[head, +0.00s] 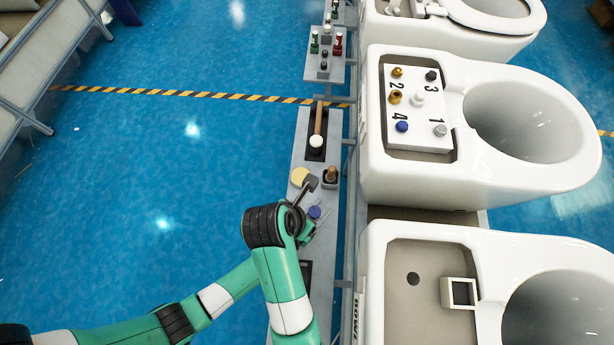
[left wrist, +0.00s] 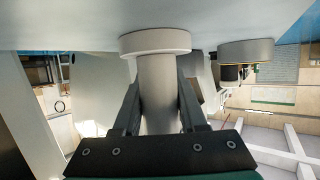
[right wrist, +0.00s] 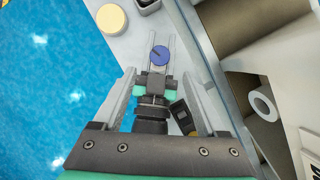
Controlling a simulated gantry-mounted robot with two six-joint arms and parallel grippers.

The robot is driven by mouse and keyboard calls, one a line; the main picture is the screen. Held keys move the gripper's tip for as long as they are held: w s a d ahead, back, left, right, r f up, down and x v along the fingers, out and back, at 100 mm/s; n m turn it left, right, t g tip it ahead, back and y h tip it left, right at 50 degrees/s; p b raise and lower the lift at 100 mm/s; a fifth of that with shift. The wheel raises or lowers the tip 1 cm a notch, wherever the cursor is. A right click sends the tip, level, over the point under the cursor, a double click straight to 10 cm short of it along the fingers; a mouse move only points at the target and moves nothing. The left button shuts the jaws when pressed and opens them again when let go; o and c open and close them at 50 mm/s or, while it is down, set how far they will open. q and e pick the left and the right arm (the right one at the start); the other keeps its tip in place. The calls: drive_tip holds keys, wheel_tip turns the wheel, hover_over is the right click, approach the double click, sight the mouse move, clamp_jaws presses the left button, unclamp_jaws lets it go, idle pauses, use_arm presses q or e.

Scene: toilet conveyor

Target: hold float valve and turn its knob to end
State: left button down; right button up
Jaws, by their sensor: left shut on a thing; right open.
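The float valve shows as a blue round knob (head: 314,212) in the head view, and the blue knob also shows in the right wrist view (right wrist: 160,53). In the left wrist view a pale cylinder with a wide flange (left wrist: 158,42), probably the valve body, sits between the fingers of my left gripper (left wrist: 158,88), which is shut on it. In the right wrist view, two grey prongs flank the knob; they look like my left gripper's fingers. My right gripper (right wrist: 158,70) is open, its fingers apart on either side below the knob, not closed on it. Its fingertips are unclear in the head view.
A pale yellow disc (head: 299,176) and a brown-topped part (head: 331,174) stand on the narrow grey bench (head: 306,135) near the knob. White toilets (head: 377,185) line the right side. A numbered white plate (head: 417,140) lies on one. Blue floor is open at left.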

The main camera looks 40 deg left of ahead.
drive_tip(key=w+d+r+m+t+h, duration=0.1)
drive_tip(key=w+d+m+t+h, duration=0.1)
drive_tip(key=m, duration=0.1)
drive_tip(key=n+t, duration=0.1)
drive_tip(key=t, duration=0.1)
approach(314, 213)
drive_tip(key=x, duration=0.9)
drive_tip(key=shift+a, duration=0.1)
drive_tip(key=shift+r, duration=0.1)
clamp_jaws()
